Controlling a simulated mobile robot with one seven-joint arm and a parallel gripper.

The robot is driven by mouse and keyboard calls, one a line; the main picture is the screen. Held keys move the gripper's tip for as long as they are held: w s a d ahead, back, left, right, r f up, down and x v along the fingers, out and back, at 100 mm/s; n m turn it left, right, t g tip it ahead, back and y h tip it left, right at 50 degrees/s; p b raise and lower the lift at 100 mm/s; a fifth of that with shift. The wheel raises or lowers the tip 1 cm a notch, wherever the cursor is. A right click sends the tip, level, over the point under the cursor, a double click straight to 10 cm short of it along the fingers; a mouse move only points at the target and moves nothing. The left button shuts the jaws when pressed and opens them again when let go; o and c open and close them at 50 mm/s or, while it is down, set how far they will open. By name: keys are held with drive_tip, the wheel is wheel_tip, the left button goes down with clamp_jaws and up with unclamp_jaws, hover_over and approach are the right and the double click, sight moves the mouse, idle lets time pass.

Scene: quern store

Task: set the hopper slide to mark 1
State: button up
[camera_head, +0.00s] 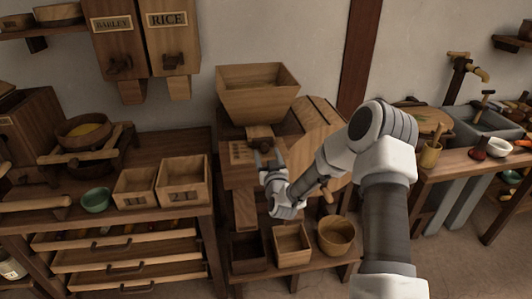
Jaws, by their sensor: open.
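The wooden hopper (257,92), a wide square funnel, stands on the quern bench near the middle of the head view. Below its mouth is a small dark wooden part (260,133) that looks like the slide. A plate with dark marks (241,152) lies to its left on the bench front; the marks are too small to read. My gripper (267,157) is open, just below and close to the slide part. I cannot tell whether it touches it. The gripper partly hides the bench front, so the slide's exact setting cannot be read.
Bins labelled BARLEY (113,40) and RICE (168,38) hang on the wall at the upper left. A left bench holds two wooden boxes (184,181) and a green bowl (96,200). Boxes and a round tub (336,236) stand on the low shelf below my arm.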

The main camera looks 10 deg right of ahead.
drive_tip(key=shift+w, duration=1.05)
clamp_jaws()
idle(0.7)
